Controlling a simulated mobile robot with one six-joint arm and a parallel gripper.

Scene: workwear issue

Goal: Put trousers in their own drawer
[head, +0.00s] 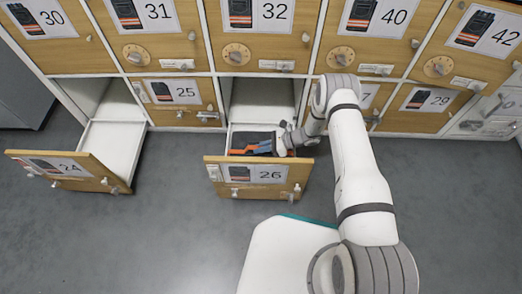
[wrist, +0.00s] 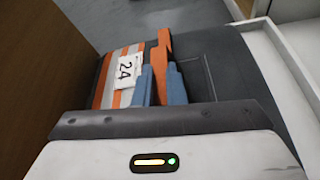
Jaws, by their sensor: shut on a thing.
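The trousers are a dark folded bundle with orange and silver bands (wrist: 205,75) and a white tag reading 24 (wrist: 126,70). They lie inside the pulled-out drawer 26 (head: 300,178), where the head view shows them partly hidden by my wrist (head: 250,136). My gripper (wrist: 160,78) has blue fingers closed on an orange strip of the trousers. In the head view, my gripper (head: 268,147) reaches into drawer 26 from the right. Drawer 24 (head: 118,152) is pulled out at the left, and its visible floor is empty.
Closed drawer 25 (head: 178,92) sits between the two open drawers. Closed doors 30, 31, 32, 40 and 42 form the row above. Drawer 29 (head: 418,105) is at the right. The grey floor (head: 160,235) in front is clear. A grey cabinet (head: 20,90) stands far left.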

